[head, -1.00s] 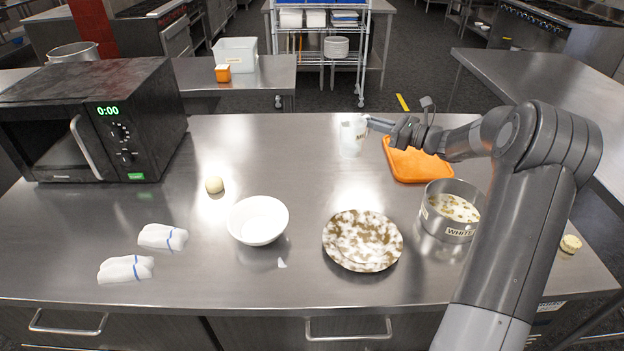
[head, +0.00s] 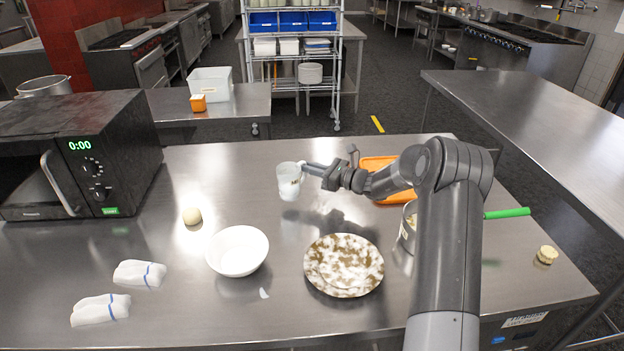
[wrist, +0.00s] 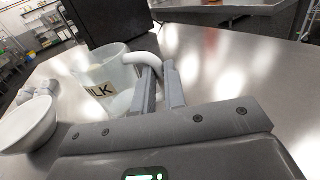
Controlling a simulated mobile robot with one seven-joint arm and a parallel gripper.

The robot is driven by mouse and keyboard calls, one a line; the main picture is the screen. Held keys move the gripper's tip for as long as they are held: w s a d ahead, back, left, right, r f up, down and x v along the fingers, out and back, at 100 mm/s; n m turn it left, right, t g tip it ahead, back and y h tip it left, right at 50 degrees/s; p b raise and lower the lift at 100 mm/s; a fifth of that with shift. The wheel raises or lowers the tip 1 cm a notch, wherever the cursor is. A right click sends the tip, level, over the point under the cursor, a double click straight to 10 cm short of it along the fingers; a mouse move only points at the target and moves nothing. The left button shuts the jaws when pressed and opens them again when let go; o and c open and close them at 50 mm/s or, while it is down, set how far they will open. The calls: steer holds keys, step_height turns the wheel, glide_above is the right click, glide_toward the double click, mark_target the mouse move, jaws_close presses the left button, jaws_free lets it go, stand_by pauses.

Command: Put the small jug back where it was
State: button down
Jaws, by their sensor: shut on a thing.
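The small jug (head: 288,182) is whitish, translucent and upright, at the back middle of the steel counter. In the wrist view the jug (wrist: 100,72) shows a label reading "ILK", its first part cut off from sight. My gripper (head: 306,167) reaches in from the right and is shut on the jug's handle. In the wrist view the two fingers (wrist: 160,85) close around the handle (wrist: 145,62). I cannot tell whether the jug's base touches the counter.
A white bowl (head: 237,250) and a brown-and-white plate (head: 344,265) stand nearer me. An orange tray (head: 378,164) and a pot (head: 407,232) are partly behind my arm. A microwave (head: 80,150) stands left. Counter around the jug is clear.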

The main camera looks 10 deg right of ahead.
steer(key=shift+f, duration=1.9)
steer(key=shift+f, duration=0.15)
steer(key=c, duration=1.5)
jaws_free()
